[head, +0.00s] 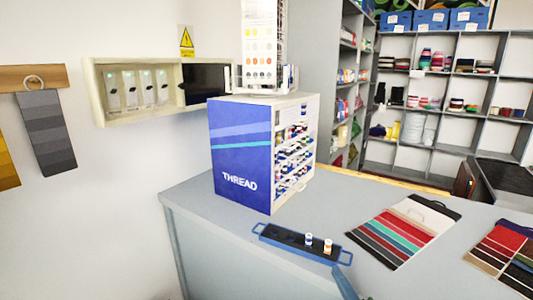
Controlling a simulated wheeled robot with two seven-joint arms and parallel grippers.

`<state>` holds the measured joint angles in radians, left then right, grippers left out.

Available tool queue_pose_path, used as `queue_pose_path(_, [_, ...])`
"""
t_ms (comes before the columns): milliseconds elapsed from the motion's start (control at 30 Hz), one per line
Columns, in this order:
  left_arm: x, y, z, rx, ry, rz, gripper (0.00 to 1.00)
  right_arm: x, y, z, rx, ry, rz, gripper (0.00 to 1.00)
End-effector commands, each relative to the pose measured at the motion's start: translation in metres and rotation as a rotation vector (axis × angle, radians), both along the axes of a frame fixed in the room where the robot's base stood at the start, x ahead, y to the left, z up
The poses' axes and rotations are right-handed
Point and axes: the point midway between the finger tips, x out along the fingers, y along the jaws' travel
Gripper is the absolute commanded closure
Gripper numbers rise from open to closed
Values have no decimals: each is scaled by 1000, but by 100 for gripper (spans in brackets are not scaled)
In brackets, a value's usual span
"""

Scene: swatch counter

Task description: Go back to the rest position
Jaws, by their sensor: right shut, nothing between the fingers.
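My right gripper (344,282) shows at the bottom edge as a slim blue-grey tip, just below the right end of the blue tray. It is shut with nothing held. The rest of that arm is out of the picture. My left gripper is not in view. The blue-rimmed dark tray (275,236) lies on the counter's front part, with two small spools (327,246) standing in its right half.
The grey counter (205,205) carries a blue THREAD cabinet (238,150) behind the tray. A striped swatch card (405,230) lies right of the tray; another (495,250) lies at the right edge. Shelves (440,110) stand behind. Bare counter separates tray and cards.

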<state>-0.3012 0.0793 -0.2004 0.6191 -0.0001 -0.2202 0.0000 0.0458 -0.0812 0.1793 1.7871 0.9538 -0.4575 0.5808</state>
Motion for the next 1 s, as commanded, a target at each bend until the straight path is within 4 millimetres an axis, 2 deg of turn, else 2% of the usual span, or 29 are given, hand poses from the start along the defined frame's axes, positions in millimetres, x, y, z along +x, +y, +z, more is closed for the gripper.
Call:
queue_pose_path(167, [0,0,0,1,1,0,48,-2,3,-28,-61,61,5,100])
queue_pose_path(367, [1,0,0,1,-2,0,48,-8,8,-72,-162,154,19,100])
queue_pose_path(467, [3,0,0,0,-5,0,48,-16,11,-102,-233,217,34,100])
queue_pose_path(567, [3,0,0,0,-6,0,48,-29,15,-141,-328,296,63,100])
queue_pose_path(667, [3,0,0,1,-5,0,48,-50,17,-186,-449,389,109,100])
queue_pose_path(767, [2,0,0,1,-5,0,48,-83,20,-239,-597,496,182,100])
queue_pose_path(867, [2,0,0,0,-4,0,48,-136,19,-301,-793,623,309,100])
queue_pose_path(900, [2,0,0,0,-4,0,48,-166,18,-327,-888,678,385,100])
queue_pose_path(967, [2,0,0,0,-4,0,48,-218,13,-364,-1035,753,520,100])
queue_pose_path(1000, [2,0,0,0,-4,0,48,-254,8,-384,-1127,793,619,100])
